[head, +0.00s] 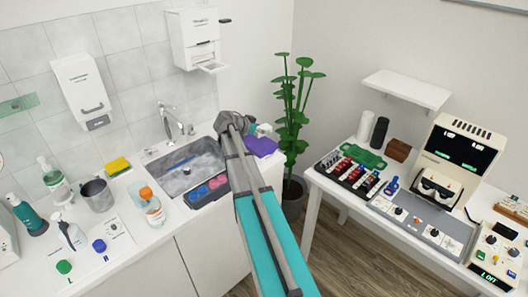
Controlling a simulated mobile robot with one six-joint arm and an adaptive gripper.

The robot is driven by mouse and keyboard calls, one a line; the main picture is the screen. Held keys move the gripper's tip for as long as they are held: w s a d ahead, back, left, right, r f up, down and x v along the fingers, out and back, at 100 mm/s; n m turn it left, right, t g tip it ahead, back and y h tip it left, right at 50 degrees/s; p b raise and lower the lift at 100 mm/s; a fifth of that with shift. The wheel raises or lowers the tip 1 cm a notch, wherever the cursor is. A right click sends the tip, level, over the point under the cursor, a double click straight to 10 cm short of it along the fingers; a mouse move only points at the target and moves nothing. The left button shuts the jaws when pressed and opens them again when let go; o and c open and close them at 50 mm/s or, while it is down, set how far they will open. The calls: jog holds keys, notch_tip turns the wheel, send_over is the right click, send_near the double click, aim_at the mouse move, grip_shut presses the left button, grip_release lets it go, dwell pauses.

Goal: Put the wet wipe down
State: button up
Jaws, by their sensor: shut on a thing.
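My gripper (251,128) is at the far end of my arm, above the right edge of the sink. It is small in the view and partly hidden by my wrist; its fingertips do not show clearly. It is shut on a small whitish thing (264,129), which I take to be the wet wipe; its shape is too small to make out.
The sink (154,158) holds a blue stick (181,163). Left on the counter (135,237) are a metal mug (98,195), an orange-capped bottle (152,208), a yellow sponge (118,166) and spray bottles. A plant (293,120) stands behind; a crowded white table (330,190) is right.

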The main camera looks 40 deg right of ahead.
jog(key=shift+s+d, duration=0.1)
jog(key=shift+d, duration=0.05)
jog(key=s+d+r+p, duration=0.2)
jog(key=s+r+p, duration=0.2)
jog(key=s, duration=0.2)
jog(key=s+d+r+n+t+p, duration=0.1)
jog(key=s+d+r+p, duration=0.2)
jog(key=s, duration=0.4)
jog(key=shift+d+r+p, duration=0.35)
jog(key=shift+r+p, duration=0.45)
jog(key=shift+w, duration=0.1)
jog(key=w+a+f+b, duration=0.1)
jog(key=w+f+b, duration=0.1)
jog(key=w, duration=0.1)
jog(key=w+a+f+b, duration=0.2)
jog(key=w+f+b, duration=0.1)
jog(key=w, duration=0.1)
jog(key=w+a+f+b, duration=0.1)
jog(key=w+f+b, duration=0.2)
jog(key=w, duration=0.1)
jog(key=shift+a, duration=0.4)
jog(key=shift+w+a+f+b, duration=0.25)
jog(key=shift+w+f+b, duration=0.25)
jog(key=shift+b, duration=0.05)
